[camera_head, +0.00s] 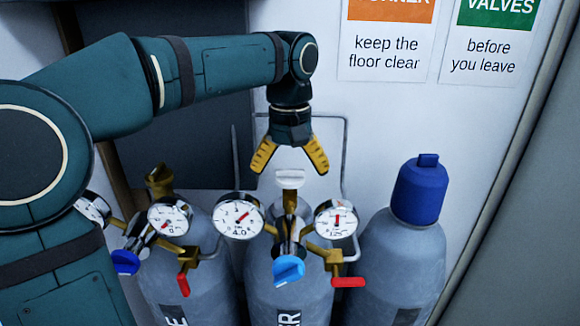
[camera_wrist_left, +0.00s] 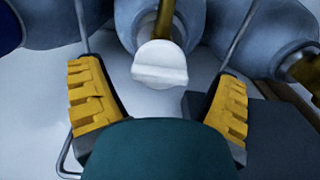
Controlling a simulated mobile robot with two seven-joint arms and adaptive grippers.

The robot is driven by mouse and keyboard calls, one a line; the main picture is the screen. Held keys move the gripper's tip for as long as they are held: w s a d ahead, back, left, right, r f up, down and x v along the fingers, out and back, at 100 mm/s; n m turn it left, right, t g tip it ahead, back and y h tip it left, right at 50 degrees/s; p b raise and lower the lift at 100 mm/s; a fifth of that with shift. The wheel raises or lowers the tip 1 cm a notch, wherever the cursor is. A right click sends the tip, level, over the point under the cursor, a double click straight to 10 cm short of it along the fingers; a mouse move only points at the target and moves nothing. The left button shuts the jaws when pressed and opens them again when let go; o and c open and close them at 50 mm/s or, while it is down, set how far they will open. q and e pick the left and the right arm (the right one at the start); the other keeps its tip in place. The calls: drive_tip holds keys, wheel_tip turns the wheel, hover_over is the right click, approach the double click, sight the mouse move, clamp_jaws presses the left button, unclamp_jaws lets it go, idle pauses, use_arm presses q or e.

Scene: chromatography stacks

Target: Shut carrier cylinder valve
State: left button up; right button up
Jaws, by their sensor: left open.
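A grey cylinder (camera_head: 288,290) stands in the middle of the head view, its label partly cut off and ending in "R". Its white valve handwheel (camera_head: 290,178) sits on top and also shows in the left wrist view (camera_wrist_left: 160,65). My left gripper (camera_head: 290,163) points down just above the handwheel, with its yellow fingers spread and nothing between them. In the left wrist view the handwheel lies between and beyond the two fingers (camera_wrist_left: 160,105), apart from both. The middle cylinder carries a regulator with a light-blue knob (camera_head: 288,269). My right gripper is not in view.
Dial gauges (camera_head: 239,218) (camera_head: 336,219) and red-handled levers (camera_head: 348,282) crowd the cylinder fronts. A second cylinder (camera_head: 190,270) stands at left; a blue-capped cylinder (camera_head: 400,260) stands at right. Thin pipes run up the white wall behind, below two signs (camera_head: 388,50).

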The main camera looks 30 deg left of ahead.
use_arm(q)
drive_tip(key=c, duration=1.2)
drive_tip(key=shift+m, duration=0.4)
drive_tip(key=m, duration=0.3)
drive_tip(key=shift+m, duration=0.3)
drive_tip(key=m, duration=0.4)
drive_tip(key=shift+m, duration=0.3)
drive_tip(key=m, duration=0.4)
drive_tip(key=shift+m, duration=2.5)
drive_tip(key=o, duration=1.2)
